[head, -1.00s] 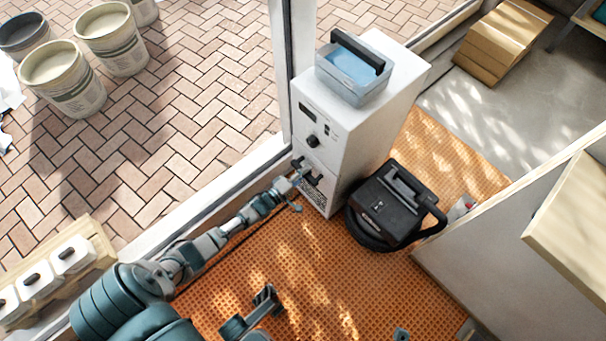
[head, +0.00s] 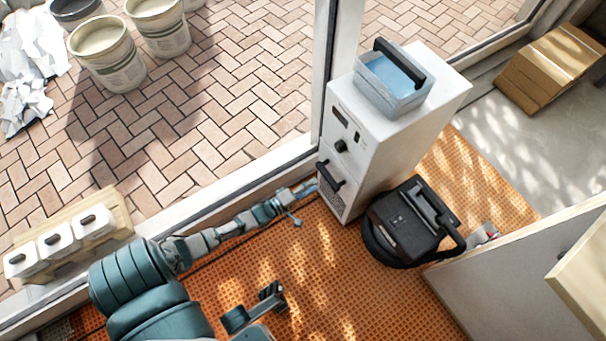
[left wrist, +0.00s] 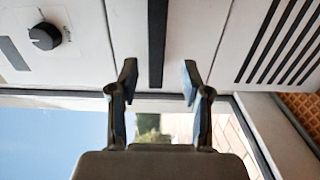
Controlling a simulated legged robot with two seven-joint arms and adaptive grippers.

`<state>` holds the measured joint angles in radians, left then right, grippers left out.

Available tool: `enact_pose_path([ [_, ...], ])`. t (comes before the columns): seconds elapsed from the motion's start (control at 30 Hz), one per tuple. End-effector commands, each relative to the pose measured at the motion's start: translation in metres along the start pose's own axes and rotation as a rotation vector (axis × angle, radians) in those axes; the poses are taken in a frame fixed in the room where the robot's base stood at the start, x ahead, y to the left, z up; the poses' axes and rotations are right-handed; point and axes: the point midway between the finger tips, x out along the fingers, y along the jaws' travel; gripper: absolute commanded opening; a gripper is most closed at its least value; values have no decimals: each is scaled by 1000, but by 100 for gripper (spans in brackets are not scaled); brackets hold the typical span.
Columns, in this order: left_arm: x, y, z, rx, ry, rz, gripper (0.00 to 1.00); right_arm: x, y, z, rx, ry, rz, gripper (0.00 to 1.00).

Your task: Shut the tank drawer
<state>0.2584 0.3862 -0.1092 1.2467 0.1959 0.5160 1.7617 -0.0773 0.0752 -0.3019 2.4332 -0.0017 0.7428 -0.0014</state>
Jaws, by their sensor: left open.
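The white machine (head: 390,135) stands beside the window frame. Its tank drawer (head: 343,172) is the front panel with the black bar handle (head: 331,178), above the grille. The drawer front looks about flush with the panels around it; a small gap cannot be ruled out. My left gripper (head: 312,187) is open and empty, just in front of the drawer and apart from the handle. In the left wrist view its fingers (left wrist: 160,85) are spread on either side of the handle's line (left wrist: 157,40). A dark-fingered part of mine, seemingly my right gripper (head: 270,292), shows low in the head view; its opening is unclear.
A blue-grey bin (head: 393,82) with a black handle sits on the machine. A black vacuum-like unit (head: 412,220) stands close at its right. White canisters (head: 58,240) stand at left. Orange matting (head: 370,300) is clear in front. A pale panel (head: 520,270) bounds the right.

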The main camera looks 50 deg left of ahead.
Motion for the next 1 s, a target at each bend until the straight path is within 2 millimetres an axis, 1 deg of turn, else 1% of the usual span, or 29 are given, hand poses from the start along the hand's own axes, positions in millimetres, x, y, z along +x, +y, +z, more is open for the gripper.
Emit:
enact_pose_path([
  [0.03, -12, -1, 0, 0, 0, -3, 48, 0, 0, 0, 0, 0, 0, 40],
  [0.1, -23, -1, 0, -1, 0, -2, 48, 0, 0, 0, 0, 0, 0, 40],
  [0.2, -35, -1, 0, -1, 0, -1, 48, 0, 0, 0, 0, 0, 0, 40],
  [0.3, -42, -1, 0, -1, 0, -1, 48, 0, 0, 0, 0, 0, 0, 40],
  [0.9, -43, -1, 0, 0, 0, -1, 48, 0, 1, 3, 1, -3, 1, 40],
  [0.97, -43, 1, 2, 5, -3, 4, 48, 0, 1, 2, 0, 0, 1, 40],
  [1.0, -42, 5, 7, 17, -9, 14, 48, 0, 1, 0, 0, 1, 1, 40],
])
